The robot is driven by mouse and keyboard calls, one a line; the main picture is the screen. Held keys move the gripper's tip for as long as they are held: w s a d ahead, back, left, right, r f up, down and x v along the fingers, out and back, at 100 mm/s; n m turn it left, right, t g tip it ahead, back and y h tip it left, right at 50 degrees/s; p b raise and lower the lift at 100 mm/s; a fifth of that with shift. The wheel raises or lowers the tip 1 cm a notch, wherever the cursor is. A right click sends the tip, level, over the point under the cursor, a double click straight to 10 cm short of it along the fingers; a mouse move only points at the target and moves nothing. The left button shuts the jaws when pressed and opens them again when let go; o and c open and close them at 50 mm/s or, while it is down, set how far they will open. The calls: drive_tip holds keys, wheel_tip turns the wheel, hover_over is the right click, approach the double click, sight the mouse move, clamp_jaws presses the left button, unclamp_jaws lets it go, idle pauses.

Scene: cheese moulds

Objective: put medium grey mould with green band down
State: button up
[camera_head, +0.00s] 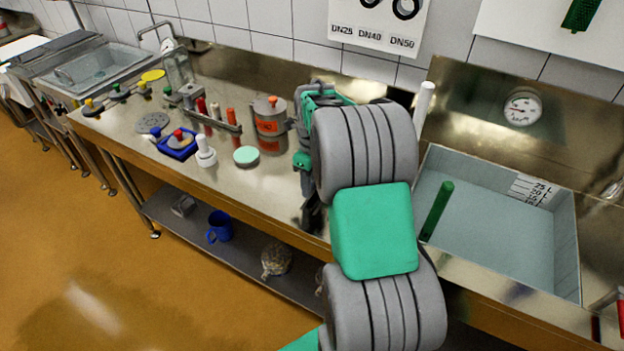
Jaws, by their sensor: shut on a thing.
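My gripper (311,212) is at the front edge of the steel worktop, left of my large grey and green arm joints. It is small and dark in this view, and my arm covers part of it. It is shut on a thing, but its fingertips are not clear. I cannot make out the medium grey mould with green band; my arm and wrist hide the spot. I cannot tell whether the mould touches the worktop (225,178).
A grey pot with orange labels (269,127) stands left of my wrist. A pale green disc (246,155), a white stepped piece (205,152) and a blue tray (177,151) are further left. A sunken basin (490,235) with a green rod (437,210) lies right.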

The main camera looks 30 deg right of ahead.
drive_tip(key=shift+f, duration=0.1)
drive_tip(key=o, duration=1.5)
wheel_tip(320, 180, up, 12)
drive_tip(key=b, duration=0.1)
drive_tip(key=s+a+r+n, duration=0.2)
drive_tip(key=a+n, duration=0.3)
drive_tip(key=n, duration=0.1)
drive_tip(key=s+a+f+n+t, duration=0.1)
drive_tip(key=s+a+n, duration=0.3)
drive_tip(key=n, duration=0.4)
drive_tip(key=s+a+f+n+t, duration=0.1)
drive_tip(key=s+a+f+n, duration=0.1)
drive_tip(key=s+a+n, duration=0.3)
drive_tip(key=s+a+f+n+t, duration=0.1)
drive_tip(key=s+a+n, duration=0.3)
drive_tip(key=n, duration=0.7)
drive_tip(key=shift+s+a+f+t, duration=0.3)
drive_tip(key=shift+s+f, duration=0.2)
drive_tip(key=shift+f, duration=0.15)
